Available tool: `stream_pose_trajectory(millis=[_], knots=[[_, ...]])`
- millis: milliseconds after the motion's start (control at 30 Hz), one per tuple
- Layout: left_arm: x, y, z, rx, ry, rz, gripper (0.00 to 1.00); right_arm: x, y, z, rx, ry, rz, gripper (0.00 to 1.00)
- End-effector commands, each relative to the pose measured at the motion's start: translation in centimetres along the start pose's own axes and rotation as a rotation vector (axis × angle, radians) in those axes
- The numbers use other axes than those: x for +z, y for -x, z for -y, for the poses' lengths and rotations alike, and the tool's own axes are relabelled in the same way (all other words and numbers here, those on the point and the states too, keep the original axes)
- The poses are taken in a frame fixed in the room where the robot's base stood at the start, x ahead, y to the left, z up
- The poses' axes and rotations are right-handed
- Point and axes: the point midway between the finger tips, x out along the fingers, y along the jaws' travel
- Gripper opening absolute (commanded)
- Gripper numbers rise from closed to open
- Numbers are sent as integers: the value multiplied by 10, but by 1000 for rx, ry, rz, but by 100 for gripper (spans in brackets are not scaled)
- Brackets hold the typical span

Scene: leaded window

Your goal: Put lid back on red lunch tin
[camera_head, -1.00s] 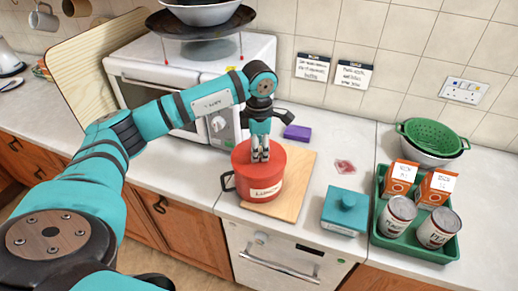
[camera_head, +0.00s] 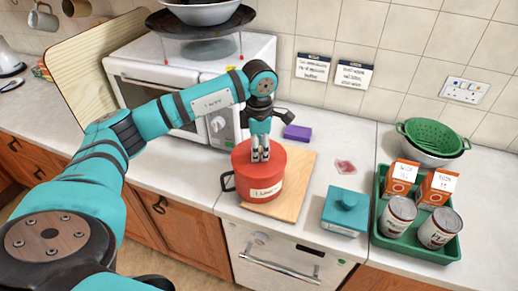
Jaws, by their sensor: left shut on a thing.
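The red lunch tin (camera_head: 262,184) stands upright on a wooden board, with a pale label on its front and a dark handle on its left side. Its red lid (camera_head: 282,156) appears to sit on top, level with the rim; the seam is too small to make out. My left gripper (camera_head: 260,157) points straight down over the middle of the lid. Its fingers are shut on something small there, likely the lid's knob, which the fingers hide. My right gripper is not in view.
The wooden board (camera_head: 297,190) lies under the tin. A teal box (camera_head: 345,211) stands to its right, beside a green tray (camera_head: 447,249) with cans and cartons. A purple sponge (camera_head: 297,132) lies behind. A microwave (camera_head: 160,84) stands at back left.

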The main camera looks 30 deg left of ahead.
Motion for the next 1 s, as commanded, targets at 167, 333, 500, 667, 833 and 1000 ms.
stream_pose_trajectory(millis=[167, 333, 500, 667, 833, 1000], knots=[[0, 0, 0, 0, 0, 0, 0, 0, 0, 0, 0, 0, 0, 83], [0, -1, 0, 0, 0, 0, 0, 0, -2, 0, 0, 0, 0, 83], [0, -3, 0, 0, 0, 0, 0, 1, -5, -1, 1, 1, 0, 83], [0, -3, 0, 0, 0, 0, 0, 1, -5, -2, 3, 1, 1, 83], [0, -3, 0, 0, 0, 0, 0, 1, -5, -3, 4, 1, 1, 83], [0, -3, 0, 0, 0, 0, 0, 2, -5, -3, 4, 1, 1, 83]])
